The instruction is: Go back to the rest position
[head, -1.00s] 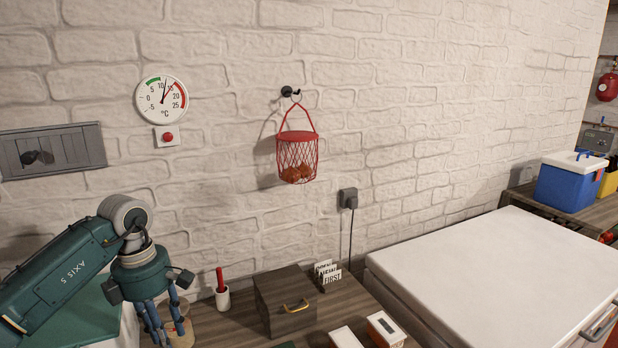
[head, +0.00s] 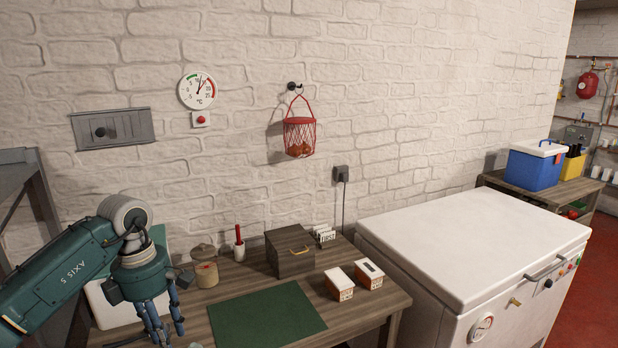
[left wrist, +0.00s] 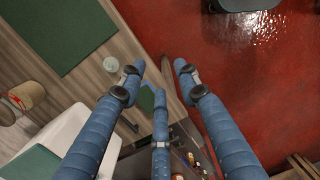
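My left gripper (head: 162,318) hangs at the lower left of the head view, at the left end of the wooden table (head: 365,318), fingers pointing down. In the left wrist view its blue fingers (left wrist: 158,75) are spread, with nothing between them. Beyond them are the table's edge and the red floor. My right arm and gripper are in neither view.
A green mat (head: 267,318), a wooden box (head: 290,252), two small white-topped boxes and a jar (head: 206,275) stand on the table. A white chest freezer (head: 470,245) is at right. A red net basket (head: 299,137) hangs on the wall. Red floor (left wrist: 245,75) is open beside the table.

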